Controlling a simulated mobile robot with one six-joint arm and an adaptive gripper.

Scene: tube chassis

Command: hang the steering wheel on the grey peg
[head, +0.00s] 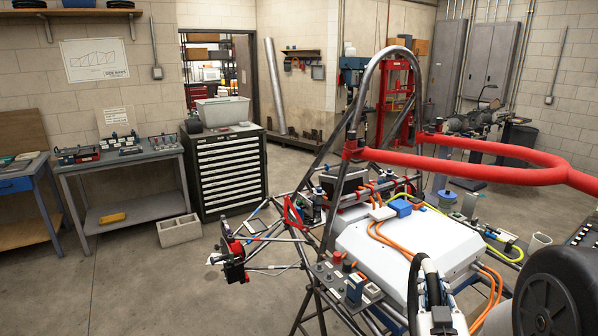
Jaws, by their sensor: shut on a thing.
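A dark curved rim, which looks like the steering wheel (414,274), stands near the bottom centre-right of the head view, seen nearly edge-on. Its lower part is cut off by the picture edge. My gripper (440,318) is at this rim, shut on it. The fingertips are small and partly hidden. The rim is in front of the white box (400,246) on the tube chassis (340,180). I cannot pick out the grey peg for certain.
A red tube (480,146) forks across the right. A dark rounded body (565,270) fills the lower right corner. Orange cables (392,243) run over the white box. A drawer cabinet (228,172) and a workbench (125,170) stand at the left. The left floor is mostly clear.

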